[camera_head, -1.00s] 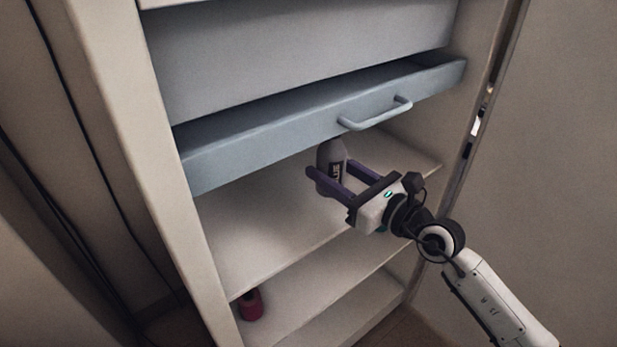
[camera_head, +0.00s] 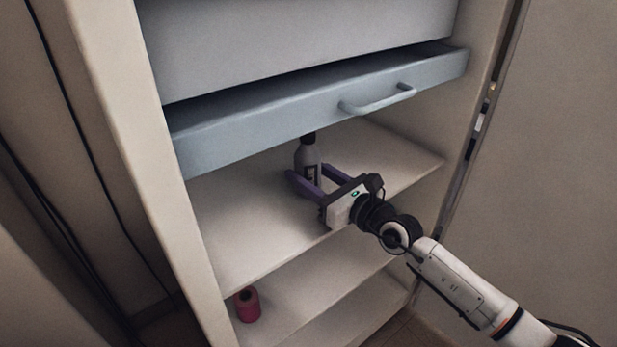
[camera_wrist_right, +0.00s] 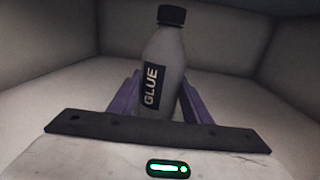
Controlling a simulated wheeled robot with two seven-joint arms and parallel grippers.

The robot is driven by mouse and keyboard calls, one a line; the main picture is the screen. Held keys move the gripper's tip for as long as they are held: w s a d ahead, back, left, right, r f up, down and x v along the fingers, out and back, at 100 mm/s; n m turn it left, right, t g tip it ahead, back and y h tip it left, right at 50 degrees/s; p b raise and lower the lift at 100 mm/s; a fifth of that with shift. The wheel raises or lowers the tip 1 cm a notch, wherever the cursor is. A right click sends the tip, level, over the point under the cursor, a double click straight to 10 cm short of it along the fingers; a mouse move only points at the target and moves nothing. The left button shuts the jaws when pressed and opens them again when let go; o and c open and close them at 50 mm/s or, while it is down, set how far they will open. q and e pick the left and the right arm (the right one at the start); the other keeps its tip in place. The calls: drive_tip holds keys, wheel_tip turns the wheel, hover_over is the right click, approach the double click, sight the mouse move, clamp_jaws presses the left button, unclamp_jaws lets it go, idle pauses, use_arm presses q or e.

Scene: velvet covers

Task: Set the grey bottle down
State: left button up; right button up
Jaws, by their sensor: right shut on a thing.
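The grey bottle (camera_head: 308,157) has a dark cap and a dark label. In the right wrist view the bottle (camera_wrist_right: 166,72) stands upright and its label reads GLUE. My right gripper (camera_head: 305,180) is shut on it, with a purple finger on each side. The bottle is over the upper open shelf (camera_head: 240,225), below the blue-grey drawer. Its base is hidden by the gripper, so I cannot tell whether it touches the shelf. My left gripper is not in view.
The drawer (camera_head: 260,118) sticks out above the bottle, with a bar handle (camera_head: 378,99). A red cylindrical thing (camera_head: 247,304) stands on the lower shelf at left. The upper shelf is clear on both sides of the bottle.

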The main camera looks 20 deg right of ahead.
drive_tip(key=shift+r, duration=0.15)
drive_tip(key=o, duration=1.3)
drive_tip(key=shift+f, duration=0.25)
drive_tip(key=shift+o, duration=0.2)
drive_tip(key=shift+r, duration=0.2)
drive_tip(key=v, duration=1.1)
drive_tip(key=shift+s+f+p, duration=0.1)
drive_tip(key=shift+f+p, duration=0.05)
drive_tip(key=shift+p, duration=0.25)
drive_tip(key=shift+s+d, duration=0.2)
drive_tip(key=shift+s, duration=0.25)
